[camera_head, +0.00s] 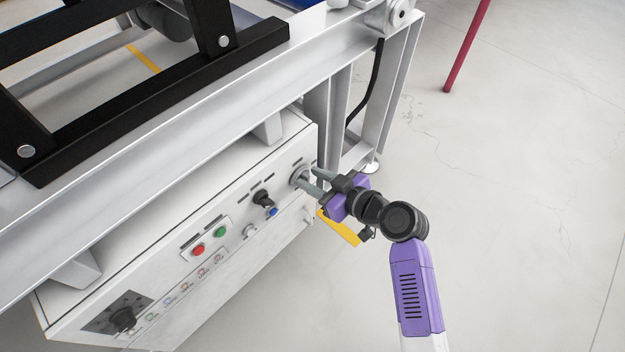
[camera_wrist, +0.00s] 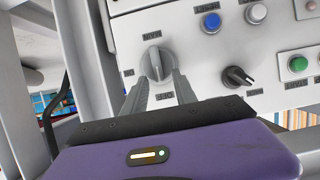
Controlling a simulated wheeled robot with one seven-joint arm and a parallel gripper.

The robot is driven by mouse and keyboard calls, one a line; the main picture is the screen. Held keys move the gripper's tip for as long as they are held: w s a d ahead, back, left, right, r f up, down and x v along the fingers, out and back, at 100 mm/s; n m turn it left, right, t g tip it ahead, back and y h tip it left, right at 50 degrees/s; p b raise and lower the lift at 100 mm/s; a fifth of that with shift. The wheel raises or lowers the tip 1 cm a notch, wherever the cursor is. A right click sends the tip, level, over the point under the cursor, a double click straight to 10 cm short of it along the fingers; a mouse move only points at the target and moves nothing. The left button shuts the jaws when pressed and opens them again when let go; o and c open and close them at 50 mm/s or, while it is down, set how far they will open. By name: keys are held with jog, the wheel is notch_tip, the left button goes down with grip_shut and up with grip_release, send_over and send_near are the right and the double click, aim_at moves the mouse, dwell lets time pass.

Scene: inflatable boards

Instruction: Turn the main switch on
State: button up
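The main switch is a grey rotary knob (camera_wrist: 156,63) on the white control panel (camera_wrist: 200,75). In the wrist view its handle stands close to upright, with a label above and another below that I cannot read surely. In the head view the knob (camera_head: 299,176) sits at the panel's right end, partly hidden by the fingers. My gripper (camera_wrist: 158,82) has its two grey fingers apart, one on each side of the knob's lower part. I cannot tell whether they touch it. My gripper also shows in the head view (camera_head: 314,182), in front of the panel.
A black selector (camera_wrist: 238,77), a blue button (camera_wrist: 211,22) and a green button (camera_wrist: 298,64) are near the knob. A red button (camera_head: 198,249) and a large black dial (camera_head: 123,318) are farther left. Metal frame legs (camera_head: 345,95) stand behind.

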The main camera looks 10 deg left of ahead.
jog(key=shift+w+a+f, duration=0.1)
jog(key=shift+w+a, duration=0.05)
jog(key=shift+a, duration=0.05)
grip_shut()
